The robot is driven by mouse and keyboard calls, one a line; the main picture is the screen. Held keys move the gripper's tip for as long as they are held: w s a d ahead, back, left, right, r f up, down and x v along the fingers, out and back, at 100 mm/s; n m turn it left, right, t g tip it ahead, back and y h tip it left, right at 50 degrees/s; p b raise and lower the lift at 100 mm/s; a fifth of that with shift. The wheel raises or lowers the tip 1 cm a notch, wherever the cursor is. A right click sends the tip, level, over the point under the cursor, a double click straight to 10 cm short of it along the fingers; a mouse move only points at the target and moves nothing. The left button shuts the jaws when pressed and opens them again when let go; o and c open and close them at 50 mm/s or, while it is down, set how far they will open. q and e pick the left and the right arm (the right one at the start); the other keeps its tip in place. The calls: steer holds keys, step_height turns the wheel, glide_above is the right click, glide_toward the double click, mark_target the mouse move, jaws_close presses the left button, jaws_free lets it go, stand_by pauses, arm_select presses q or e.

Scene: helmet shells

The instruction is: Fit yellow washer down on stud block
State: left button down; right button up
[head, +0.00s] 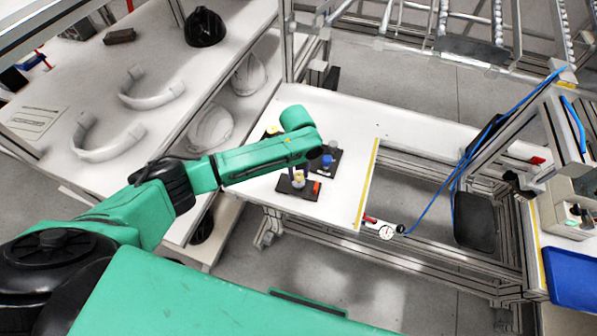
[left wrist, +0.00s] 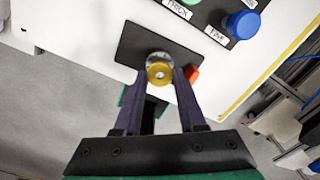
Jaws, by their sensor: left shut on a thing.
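The yellow washer (left wrist: 153,71) is a small ring between the fingertips of my left gripper (left wrist: 161,80), which is shut on it. A silver round part shows in its middle and another silver edge shows just behind it. These lie over the black plate of the stud block (left wrist: 135,42), which rests on the white table. I cannot tell whether the washer is around the stud or still above it. In the head view the washer (head: 298,178) shows small over the dark block (head: 287,187), with my forearm above. My right gripper is not in view.
An orange piece (left wrist: 192,74) sits on the plate's right side, close to my finger. A second dark board with a blue knob (left wrist: 243,24) and labels stands behind. The white table (head: 345,120) has a yellow-striped edge (head: 367,185) at right. A gauge (head: 386,232) lies beyond it.

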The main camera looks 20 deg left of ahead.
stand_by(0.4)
arm_select(q)
steer(key=shift+p, duration=0.5)
stand_by(0.5)
steer(key=shift+f, duration=0.15)
stand_by(0.4)
steer(key=shift+f, duration=0.35)
steer(key=shift+f+b, duration=0.8)
steer(key=shift+f, duration=0.05)
steer(key=shift+c, duration=2)
jaws_free()
